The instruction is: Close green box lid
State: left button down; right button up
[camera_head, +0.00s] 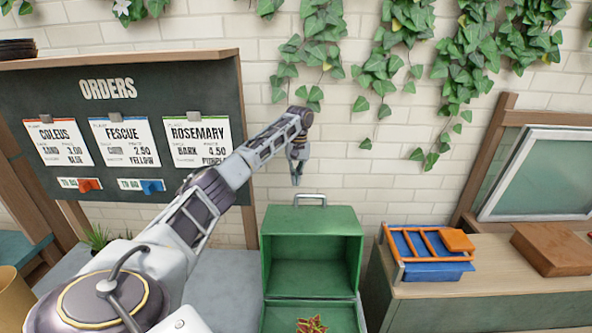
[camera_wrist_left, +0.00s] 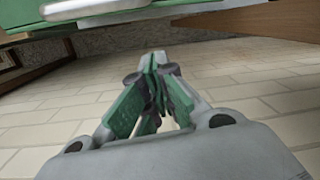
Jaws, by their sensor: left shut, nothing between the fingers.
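The green box (camera_head: 312,318) stands on the grey bench at the lower middle of the head view. Its lid (camera_head: 312,222) is open, standing up at the back with the hollow inside facing me. A metal handle (camera_head: 310,196) is on the lid's top edge. A red-leaved plant (camera_head: 311,325) shows inside the box at the picture's bottom edge. My left gripper (camera_head: 297,181) is shut and empty, pointing down just above the lid's top edge near the handle. In the left wrist view the shut fingers (camera_wrist_left: 155,85) show, with green parts along the top edge. My right gripper is not in view.
A brick wall with hanging ivy (camera_head: 380,60) is behind. An orders board (camera_head: 110,110) stands left. A wooden-topped counter (camera_head: 480,290) at right holds a blue tray with an orange rack (camera_head: 430,270) and a brown block (camera_head: 552,249).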

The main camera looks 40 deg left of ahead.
pick_arm(q)
jog(key=shift+s+d+f+p, duration=0.35)
jog(key=shift+s+d+f, duration=0.15)
jog(key=shift+s+d, duration=0.2)
jog(key=shift+s+d+f+p, duration=0.35)
jog(key=shift+s+d+f, duration=0.15)
jog(key=shift+s+d, duration=0.15)
jog(key=shift+d, duration=0.15)
